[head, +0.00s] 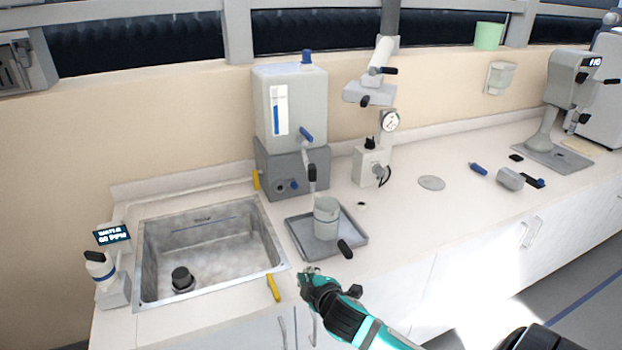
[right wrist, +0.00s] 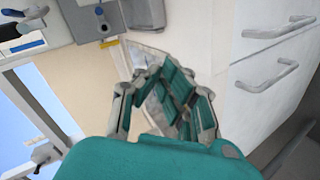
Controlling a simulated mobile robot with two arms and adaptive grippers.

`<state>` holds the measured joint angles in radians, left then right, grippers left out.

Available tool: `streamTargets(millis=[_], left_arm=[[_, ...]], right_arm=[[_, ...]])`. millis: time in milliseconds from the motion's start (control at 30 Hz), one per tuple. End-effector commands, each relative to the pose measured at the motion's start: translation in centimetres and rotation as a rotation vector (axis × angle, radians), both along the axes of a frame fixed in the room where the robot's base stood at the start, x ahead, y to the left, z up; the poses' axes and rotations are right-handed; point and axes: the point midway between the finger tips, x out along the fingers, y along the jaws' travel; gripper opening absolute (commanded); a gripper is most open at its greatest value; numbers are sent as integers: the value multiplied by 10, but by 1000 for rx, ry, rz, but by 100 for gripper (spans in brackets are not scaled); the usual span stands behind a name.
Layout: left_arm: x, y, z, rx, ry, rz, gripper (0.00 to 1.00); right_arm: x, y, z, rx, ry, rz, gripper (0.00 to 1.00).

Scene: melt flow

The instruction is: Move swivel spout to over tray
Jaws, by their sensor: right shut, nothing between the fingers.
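The swivel spout (head: 308,155) is a thin grey pipe with a blue lever and a dark lower end. It hangs at the front of the water tank (head: 262,110). The grey tray (head: 297,228) lies on the counter below, with a metal cup (head: 326,222) on it. The spout's end shows just behind the cup; I cannot tell whether it is over the tray. My right gripper (head: 308,271) is shut and empty, in front of the tray near the counter's front edge. Its teal-padded fingers (right wrist: 170,95) fill the middle of the right wrist view. My left gripper is not in view.
A sink (head: 212,250) lies left of the tray, with a yellow-handled tool (head: 273,287) by its front right corner. A gauge device (head: 371,166) stands right of the tank. Several small objects lie farther right. Counter between tray and round disc (head: 431,183) is mostly clear.

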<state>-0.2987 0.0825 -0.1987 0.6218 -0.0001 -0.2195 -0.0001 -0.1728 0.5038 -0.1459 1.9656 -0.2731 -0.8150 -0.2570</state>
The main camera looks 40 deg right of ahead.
Motion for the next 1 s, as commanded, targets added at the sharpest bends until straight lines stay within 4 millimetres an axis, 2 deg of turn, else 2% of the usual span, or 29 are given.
streamTargets(millis=[33, 200, 300, 400, 567, 1000], left_arm=[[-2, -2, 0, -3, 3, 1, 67], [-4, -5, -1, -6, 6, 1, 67], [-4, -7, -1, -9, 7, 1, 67], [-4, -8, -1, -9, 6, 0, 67], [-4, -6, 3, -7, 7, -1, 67], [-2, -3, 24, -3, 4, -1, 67]], right_arm=[[17, -8, 27, -74, -59, 36, 0], [56, -25, 110, -319, -231, 148, 0], [70, -30, 152, -450, -310, 199, 0], [77, -31, 175, -526, -354, 227, 0], [90, -33, 184, -547, -367, 233, 0], [172, -45, 183, -541, -365, 231, 0]])
